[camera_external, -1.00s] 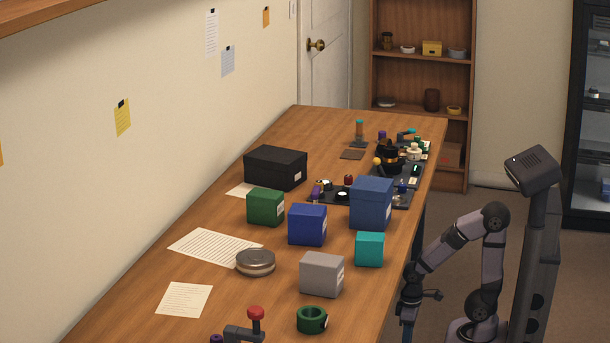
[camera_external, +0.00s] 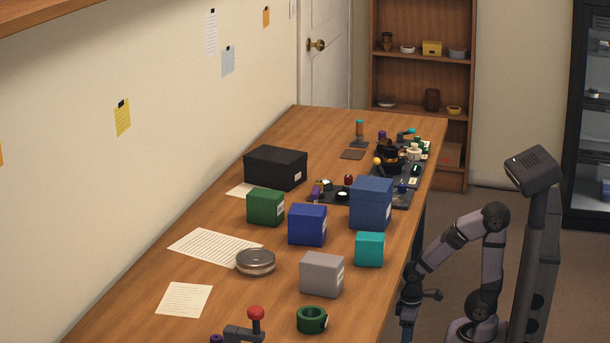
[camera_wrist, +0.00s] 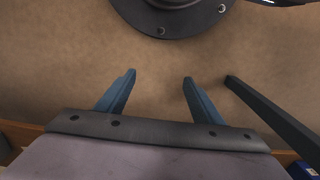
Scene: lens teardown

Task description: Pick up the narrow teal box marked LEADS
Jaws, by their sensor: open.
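A teal box (camera_external: 369,249) stands on the table near its right edge in the external view, between a tall blue box and a grey box. I cannot read any marking on it from here. My gripper (camera_external: 407,322) hangs beside the table's right edge, low and apart from the teal box, partly cut off at the bottom of the picture. In the wrist view my gripper (camera_wrist: 158,78) shows two blue fingers spread apart with nothing between them, above a brown floor. The teal box does not show clearly in the wrist view.
The tall blue box (camera_external: 371,204) stands behind the teal box and the grey box (camera_external: 321,274) in front-left. A dark blue box (camera_external: 307,224), green box (camera_external: 265,207), black box (camera_external: 276,167), round tin (camera_external: 256,262) and green ring (camera_external: 312,319) stand nearby. The table edge separates my arm from them.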

